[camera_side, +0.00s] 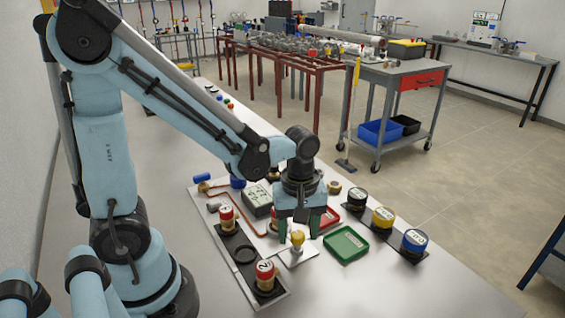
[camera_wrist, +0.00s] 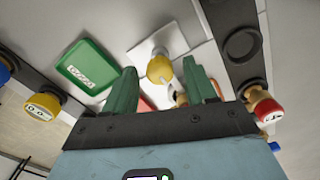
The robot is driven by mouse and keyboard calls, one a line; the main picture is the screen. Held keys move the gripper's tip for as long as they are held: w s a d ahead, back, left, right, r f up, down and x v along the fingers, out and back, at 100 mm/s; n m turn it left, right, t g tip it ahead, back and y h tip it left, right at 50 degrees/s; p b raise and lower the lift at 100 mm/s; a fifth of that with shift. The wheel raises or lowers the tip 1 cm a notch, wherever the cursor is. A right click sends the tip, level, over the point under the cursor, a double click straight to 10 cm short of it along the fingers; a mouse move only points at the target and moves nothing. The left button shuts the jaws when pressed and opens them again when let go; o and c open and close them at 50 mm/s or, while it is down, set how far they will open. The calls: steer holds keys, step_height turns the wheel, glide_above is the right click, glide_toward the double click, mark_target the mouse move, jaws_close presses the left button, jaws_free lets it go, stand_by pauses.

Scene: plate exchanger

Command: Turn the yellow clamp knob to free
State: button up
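The yellow clamp knob (camera_side: 297,238) stands upright on a small pale plate (camera_side: 298,256) in the side view. In the wrist view the yellow knob (camera_wrist: 160,68) shows beyond the fingertips, in line with the gap between them. My gripper (camera_side: 299,222) points down above and around the knob's spot in the side view. Its two green fingers are spread apart with nothing between them that I can make out; they also show in the wrist view (camera_wrist: 160,78). Whether a finger touches the knob cannot be told.
A green tray (camera_side: 346,244) lies right of the knob, with a red tray (camera_side: 328,217) behind it. Red-capped (camera_side: 265,275), black-capped (camera_side: 357,198), yellow-capped (camera_side: 382,218) and blue-capped (camera_side: 414,241) cylinders stand around. An empty round seat (camera_side: 245,254) is at left.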

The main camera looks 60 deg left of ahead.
steer(key=c, duration=1)
steer(key=shift+o, duration=0.2)
steer(key=shift+m, duration=0.3)
steer(key=m, duration=1.3)
steer(key=shift+m, duration=2.2)
